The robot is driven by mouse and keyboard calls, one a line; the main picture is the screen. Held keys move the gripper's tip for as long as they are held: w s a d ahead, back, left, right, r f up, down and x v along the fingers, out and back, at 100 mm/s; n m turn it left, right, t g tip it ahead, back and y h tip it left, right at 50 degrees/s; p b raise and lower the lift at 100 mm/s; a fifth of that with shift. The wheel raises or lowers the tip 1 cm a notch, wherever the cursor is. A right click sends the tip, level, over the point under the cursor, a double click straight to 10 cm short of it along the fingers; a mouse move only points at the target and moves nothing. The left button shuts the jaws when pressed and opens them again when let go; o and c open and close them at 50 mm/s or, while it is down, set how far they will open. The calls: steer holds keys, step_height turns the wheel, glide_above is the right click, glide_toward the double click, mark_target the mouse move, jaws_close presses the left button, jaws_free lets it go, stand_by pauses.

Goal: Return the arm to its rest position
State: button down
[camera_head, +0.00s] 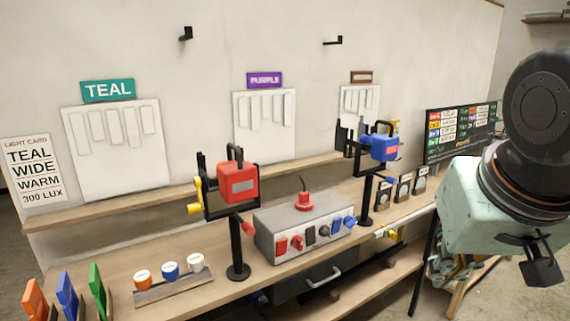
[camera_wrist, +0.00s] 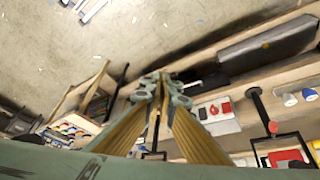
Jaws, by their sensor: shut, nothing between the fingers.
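My gripper (camera_wrist: 160,82) shows in the wrist view with its two fingers together, shut and empty. Below it lie the floor and part of the workbench, seen tilted; the fingers look clear of everything. In the head view my arm fills the right side, its dark round joint above a pale green link. The fingers cannot be made out in the head view.
The wooden workbench (camera_head: 130,262) carries a red lamp (camera_head: 238,182), a blue lamp (camera_head: 383,149) and a grey control box (camera_head: 292,241) with a red button. White relief panels (camera_head: 118,178) hang on the wall. A dark board (camera_head: 460,145) stands near my arm.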

steer(key=s+a+n, duration=0.1)
steer(key=s+a, duration=0.1)
steer(key=s, duration=0.4)
steer(key=s+a+r+g+y, duration=0.1)
steer(key=s+a, duration=0.2)
steer(key=s, duration=0.4)
steer(key=shift+n, duration=0.4)
